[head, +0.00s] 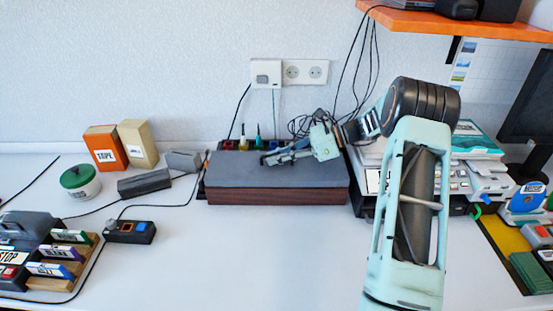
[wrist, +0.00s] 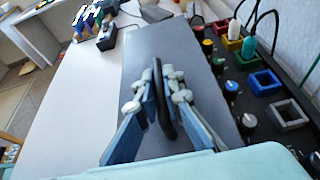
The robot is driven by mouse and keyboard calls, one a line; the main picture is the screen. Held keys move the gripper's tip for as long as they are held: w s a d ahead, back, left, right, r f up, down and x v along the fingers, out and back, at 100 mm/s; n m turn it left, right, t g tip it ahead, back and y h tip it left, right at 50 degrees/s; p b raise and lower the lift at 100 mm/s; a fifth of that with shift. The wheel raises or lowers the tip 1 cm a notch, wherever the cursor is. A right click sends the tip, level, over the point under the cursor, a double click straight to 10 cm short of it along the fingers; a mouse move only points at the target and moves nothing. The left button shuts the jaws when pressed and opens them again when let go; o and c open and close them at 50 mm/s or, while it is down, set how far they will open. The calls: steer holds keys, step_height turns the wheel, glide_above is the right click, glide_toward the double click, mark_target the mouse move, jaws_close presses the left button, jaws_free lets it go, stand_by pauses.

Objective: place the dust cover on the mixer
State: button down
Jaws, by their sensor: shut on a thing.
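The dust cover (head: 235,176) is a wide grey slab with a brown front side. It lies level over the mixer's place by the wall. It also shows in the wrist view (wrist: 140,60), with a black handle (wrist: 163,110). My gripper (head: 270,159) is shut on this handle; its fingers stand either side of it in the wrist view (wrist: 162,100). The black mixer (wrist: 257,105) shows along the cover's right side there, with knobs and coloured square frames uncovered. In the head view most of the mixer is hidden. I cannot tell whether the cover rests on it.
Cables and colourful plugs (head: 244,144) stand behind the cover. A grey block (head: 144,183), a small switch box (head: 130,232) and an orange box (head: 105,147) are at left. Stacked devices (head: 488,180) stand at right, partly behind my arm. The front middle table is clear.

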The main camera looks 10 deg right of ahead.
steer(key=shift+f, duration=0.2)
steer(key=c, duration=2.1)
jaws_free()
steer(key=shift+r, duration=0.15)
step_height(320, 180, up, 4)
steer(key=r+p, duration=0.1)
glide_above(314, 165)
steer(key=shift+f, duration=0.25)
